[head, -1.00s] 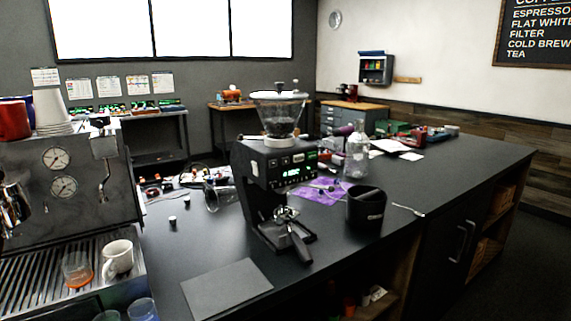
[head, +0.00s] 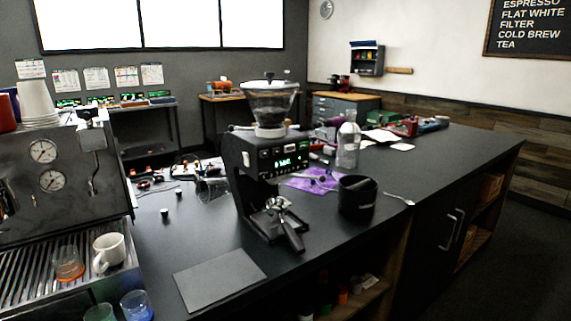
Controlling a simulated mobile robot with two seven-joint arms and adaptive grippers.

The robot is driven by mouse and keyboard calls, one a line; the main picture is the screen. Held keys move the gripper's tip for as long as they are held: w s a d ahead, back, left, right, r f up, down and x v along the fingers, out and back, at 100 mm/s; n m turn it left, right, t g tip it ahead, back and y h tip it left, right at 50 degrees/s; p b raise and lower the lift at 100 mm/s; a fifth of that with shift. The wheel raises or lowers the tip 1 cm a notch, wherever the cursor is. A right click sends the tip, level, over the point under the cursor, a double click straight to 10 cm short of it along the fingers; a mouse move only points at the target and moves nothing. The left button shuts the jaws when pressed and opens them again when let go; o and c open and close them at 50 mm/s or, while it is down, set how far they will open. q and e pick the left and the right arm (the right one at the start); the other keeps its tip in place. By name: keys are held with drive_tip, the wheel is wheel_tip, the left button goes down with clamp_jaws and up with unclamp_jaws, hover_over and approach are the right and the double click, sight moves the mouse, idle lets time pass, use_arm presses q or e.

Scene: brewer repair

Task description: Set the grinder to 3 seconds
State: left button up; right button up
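The black coffee grinder (head: 252,180) stands upright on the dark counter, with a clear hopper (head: 268,100) on top holding some dark beans. Its front panel has a small lit green display (head: 286,163) with buttons around it; the digits are too small to read. A portafilter (head: 288,228) with a dark handle sits in the fork at the grinder's base. Neither of my grippers shows in the head view.
An espresso machine (head: 50,175) stands at the left, with a white mug (head: 108,252) on its tray. A black knock bin (head: 357,197), a glass bottle (head: 348,143) and a purple cloth (head: 318,181) are right of the grinder. A flat dark mat (head: 220,279) lies in front.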

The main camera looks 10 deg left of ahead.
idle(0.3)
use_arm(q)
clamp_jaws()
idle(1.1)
